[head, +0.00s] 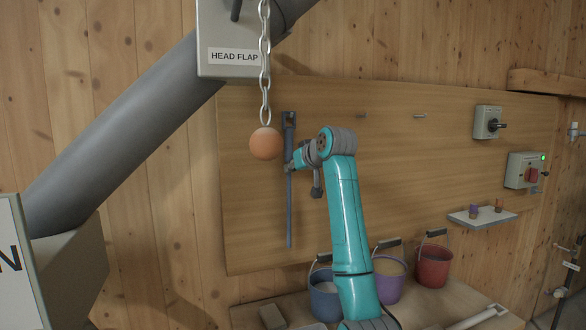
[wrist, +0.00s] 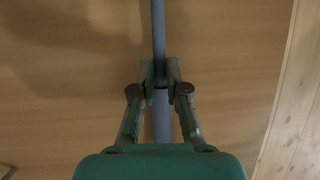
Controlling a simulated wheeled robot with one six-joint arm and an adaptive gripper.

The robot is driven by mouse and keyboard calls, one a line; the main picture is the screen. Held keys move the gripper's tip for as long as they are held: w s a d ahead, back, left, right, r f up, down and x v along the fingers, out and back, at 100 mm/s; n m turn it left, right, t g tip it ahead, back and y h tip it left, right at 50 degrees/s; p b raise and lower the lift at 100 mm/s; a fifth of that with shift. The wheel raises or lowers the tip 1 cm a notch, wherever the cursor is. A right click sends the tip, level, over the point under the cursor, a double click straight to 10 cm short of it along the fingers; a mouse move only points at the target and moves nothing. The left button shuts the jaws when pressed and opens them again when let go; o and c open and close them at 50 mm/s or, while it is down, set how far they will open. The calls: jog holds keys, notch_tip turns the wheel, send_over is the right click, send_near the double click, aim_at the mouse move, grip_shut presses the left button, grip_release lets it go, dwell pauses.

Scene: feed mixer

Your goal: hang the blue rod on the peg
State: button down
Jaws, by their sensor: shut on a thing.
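The blue rod (head: 289,215) hangs upright in front of the wooden board, with a wider dark piece at its upper end. My gripper (head: 291,167) is shut on the rod in its upper half. In the wrist view the rod (wrist: 159,28) runs between the two fingertips (wrist: 160,76), which touch it from both sides. Two small pegs show on the board, one (head: 361,115) just right of the rod's top and another (head: 420,116) further right. Whether a peg sits behind the rod's upper end I cannot tell.
An orange ball (head: 265,144) on a chain (head: 265,70) hangs just left of the rod's top. Blue (head: 325,300), purple (head: 389,285) and red (head: 433,268) buckets stand below. A small shelf (head: 482,217) and switch boxes (head: 487,122) are at right.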

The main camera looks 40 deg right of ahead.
jog(key=c, duration=1.1)
grip_release()
jog(key=v, duration=1.2)
